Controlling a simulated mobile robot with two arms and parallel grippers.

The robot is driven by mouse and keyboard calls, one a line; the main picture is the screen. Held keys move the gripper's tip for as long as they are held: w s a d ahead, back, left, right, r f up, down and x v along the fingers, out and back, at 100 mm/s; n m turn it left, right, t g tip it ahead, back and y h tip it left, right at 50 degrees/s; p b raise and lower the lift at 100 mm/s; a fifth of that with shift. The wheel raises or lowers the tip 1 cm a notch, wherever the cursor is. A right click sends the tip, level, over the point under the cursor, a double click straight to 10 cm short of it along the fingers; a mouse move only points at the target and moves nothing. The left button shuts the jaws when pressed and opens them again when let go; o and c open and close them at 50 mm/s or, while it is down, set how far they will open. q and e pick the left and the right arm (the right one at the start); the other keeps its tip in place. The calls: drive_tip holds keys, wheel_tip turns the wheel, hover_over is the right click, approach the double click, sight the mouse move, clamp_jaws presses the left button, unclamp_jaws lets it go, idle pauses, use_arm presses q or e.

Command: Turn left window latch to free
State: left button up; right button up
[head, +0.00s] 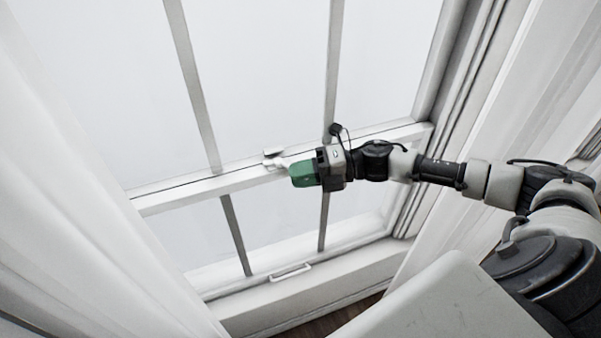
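A small white latch (273,155) sits on the window's middle rail, between the two vertical bars. My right arm reaches in from the right along the rail. My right gripper (284,166) has a green body and pale fingertips, which are right at the latch. The fingers overlap the latch's lower right side, and I cannot tell whether they touch it or how far apart they are. No second latch shows clearly; the rail's right part is behind my gripper and arm. My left gripper is not in the picture.
The window's middle rail (170,193) runs across the panes. A white handle (290,272) is on the lower sash. White curtains hang at the left (75,200) and the right (510,130). The space in front of the lower panes is free.

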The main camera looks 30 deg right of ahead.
drive_tip(key=shift+o, duration=1)
drive_tip(key=b+v, duration=0.3)
drive_tip(key=v, duration=0.7)
drive_tip(key=shift+s+d+b, duration=0.15)
drive_tip(key=shift+d+b, duration=0.15)
drive_tip(key=shift+d, duration=0.1)
